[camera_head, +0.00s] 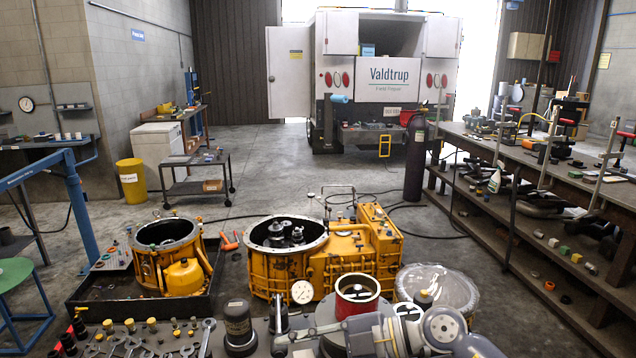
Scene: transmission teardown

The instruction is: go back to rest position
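My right arm (440,326) shows at the bottom right, folded low across the front edge of the picture. Its far end points left among bench items, and I cannot make out the gripper's fingers there. My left arm and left gripper are not in view. The large yellow transmission housing (258,272), with its round opening and gear parts inside, stands at the centre. A smaller yellow housing (146,266) stands in a black tray (85,299) to its left. No held object is visible.
A workbench (540,165) runs along the right. A gas cylinder (416,158) and white truck (385,80) stand behind. Floor is open mid-room.

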